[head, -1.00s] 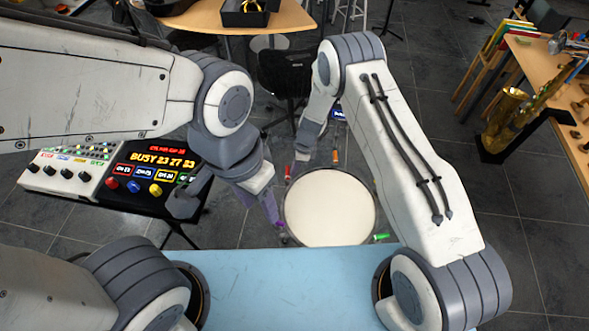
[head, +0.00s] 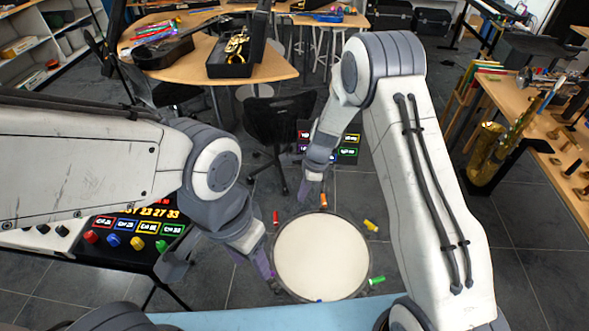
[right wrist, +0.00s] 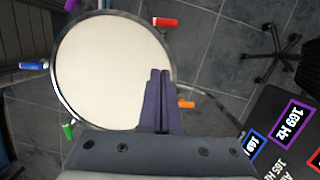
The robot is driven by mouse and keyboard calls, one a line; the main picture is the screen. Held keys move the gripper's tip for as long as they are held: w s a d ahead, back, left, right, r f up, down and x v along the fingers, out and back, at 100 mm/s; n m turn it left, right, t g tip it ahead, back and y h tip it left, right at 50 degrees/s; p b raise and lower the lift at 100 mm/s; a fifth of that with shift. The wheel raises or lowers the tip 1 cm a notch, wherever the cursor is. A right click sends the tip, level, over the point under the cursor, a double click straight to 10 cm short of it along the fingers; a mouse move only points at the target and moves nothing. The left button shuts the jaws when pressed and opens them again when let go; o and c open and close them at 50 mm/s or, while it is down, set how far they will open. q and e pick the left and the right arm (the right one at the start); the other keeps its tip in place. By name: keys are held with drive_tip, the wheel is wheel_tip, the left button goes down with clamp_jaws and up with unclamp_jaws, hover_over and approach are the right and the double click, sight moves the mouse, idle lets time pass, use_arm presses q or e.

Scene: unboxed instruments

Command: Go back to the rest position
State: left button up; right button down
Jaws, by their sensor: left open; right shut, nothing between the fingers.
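My left gripper (head: 271,280) hangs at the left edge of the round drum, its purple fingers apart and empty; part of it is hidden by its own wrist. My right gripper (head: 311,200) hangs behind the drum's far rim in the head view. In the right wrist view its two purple fingers (right wrist: 159,74) are pressed together with nothing between them, over the edge of the drum. The drum (head: 320,257) has a cream head and a dark rim, and the right wrist view shows it too (right wrist: 105,65).
Small coloured pieces, such as an orange one (head: 323,200) and a green one (head: 377,280), surround the drum. A dark console (head: 125,225) with coloured knobs is at left. A wooden table (head: 190,60), a black chair (head: 280,122) and a saxophone (head: 490,150) stand beyond. Grey floor lies between.

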drive_tip(key=s+a+r+n+b, duration=0.1)
drive_tip(key=s+a+r+n, duration=0.5)
drive_tip(key=r, duration=0.3)
drive_tip(key=s+d+r+n+b, duration=0.1)
drive_tip(key=s+r+n, duration=0.4)
drive_tip(key=s+n, duration=0.4)
drive_tip(key=s+d+r+n+h+b, duration=0.1)
drive_tip(key=s+r+n, duration=0.4)
drive_tip(key=s+n, duration=0.5)
drive_tip(key=s+d, duration=0.1)
drive_tip(key=s, duration=0.4)
drive_tip(key=shift+d+r+h, duration=0.2)
drive_tip(key=shift+d+h, duration=0.1)
